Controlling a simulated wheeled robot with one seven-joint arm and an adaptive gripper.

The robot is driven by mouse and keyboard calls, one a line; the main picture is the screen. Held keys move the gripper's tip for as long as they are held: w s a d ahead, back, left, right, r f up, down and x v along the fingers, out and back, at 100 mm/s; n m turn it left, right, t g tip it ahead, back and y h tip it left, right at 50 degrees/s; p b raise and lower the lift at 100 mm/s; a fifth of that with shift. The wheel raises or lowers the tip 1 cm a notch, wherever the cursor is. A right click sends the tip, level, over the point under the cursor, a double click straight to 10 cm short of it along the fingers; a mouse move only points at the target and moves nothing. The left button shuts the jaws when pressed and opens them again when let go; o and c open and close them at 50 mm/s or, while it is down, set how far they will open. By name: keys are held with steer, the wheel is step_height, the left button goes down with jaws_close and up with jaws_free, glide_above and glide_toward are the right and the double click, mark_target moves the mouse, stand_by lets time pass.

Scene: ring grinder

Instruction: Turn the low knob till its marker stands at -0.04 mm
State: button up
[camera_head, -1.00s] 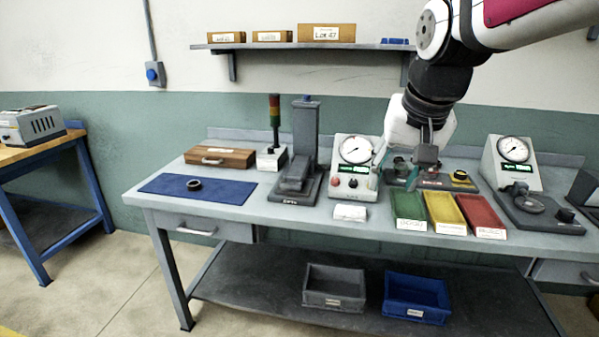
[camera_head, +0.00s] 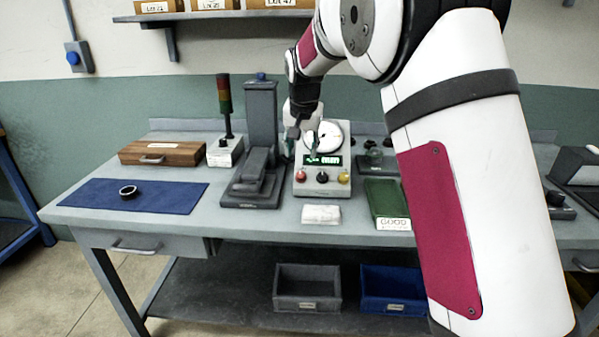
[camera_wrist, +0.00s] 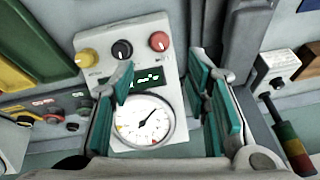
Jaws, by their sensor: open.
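A pale gauge box (camera_head: 305,187) stands at the bench's middle, with a round dial (camera_head: 331,137), a green-lit display (camera_head: 333,160) and three knobs below. In the head view these are a red knob (camera_head: 300,176), a black knob (camera_head: 322,177) and a yellow knob (camera_head: 344,177). The wrist view shows the box upside down, with the yellow (camera_wrist: 86,58), black (camera_wrist: 122,49) and red (camera_wrist: 159,41) knobs. I cannot read which is low. The dial (camera_wrist: 143,122) has small coloured marks; their values are unreadable. My gripper (camera_wrist: 162,72) is open and empty, its teal fingers spread before the box. It also shows in the head view (camera_head: 303,145).
A press stand (camera_head: 262,135) and signal tower (camera_head: 225,110) stand close on the left. My arm hides the bench's right part.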

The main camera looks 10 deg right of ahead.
mark_target(301, 174)
steer(key=x, duration=1.1)
steer(key=shift+s, duration=0.15)
jaws_close()
